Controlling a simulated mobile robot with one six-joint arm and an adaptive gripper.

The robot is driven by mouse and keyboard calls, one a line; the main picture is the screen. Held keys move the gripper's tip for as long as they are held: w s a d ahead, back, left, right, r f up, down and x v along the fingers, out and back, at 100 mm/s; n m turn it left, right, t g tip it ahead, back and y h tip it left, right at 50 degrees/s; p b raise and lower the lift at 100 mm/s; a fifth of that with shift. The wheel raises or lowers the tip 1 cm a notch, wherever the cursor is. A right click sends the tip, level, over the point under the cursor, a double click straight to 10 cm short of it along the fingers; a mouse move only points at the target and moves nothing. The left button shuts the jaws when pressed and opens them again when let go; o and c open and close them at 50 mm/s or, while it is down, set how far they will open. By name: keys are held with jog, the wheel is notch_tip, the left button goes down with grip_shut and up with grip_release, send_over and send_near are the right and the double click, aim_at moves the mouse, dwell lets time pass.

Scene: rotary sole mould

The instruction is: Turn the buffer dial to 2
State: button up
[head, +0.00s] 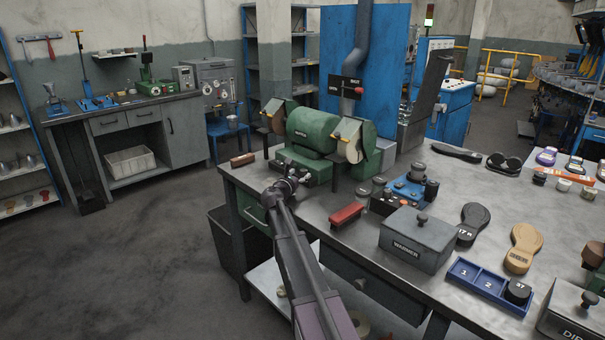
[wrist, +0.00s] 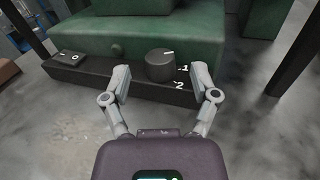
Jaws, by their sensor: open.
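The buffer (head: 313,130) is a green two-wheeled machine on the workbench, with its base also filling the top of the wrist view (wrist: 185,25). Its dial (wrist: 160,66) is a dark round knob on a dark front strip. A white pointer line on the dial's top points right, just above the mark 1 (wrist: 184,68); the mark 2 (wrist: 179,86) lies lower, nearer me. My gripper (wrist: 159,72) is open, with one finger on each side of the dial and visible gaps. In the head view my gripper (head: 284,187) is at the buffer's front, where my arm hides the dial.
A dark block marked 0 (wrist: 70,57) sits left of the dial. A red-topped brush (head: 346,215), a grey WARMER box (head: 416,240) and a blue numbered tray (head: 462,270) stand on the bench to the right. Open floor (head: 130,250) lies left.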

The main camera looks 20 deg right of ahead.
jog(key=shift+x, duration=1.05)
grip_shut()
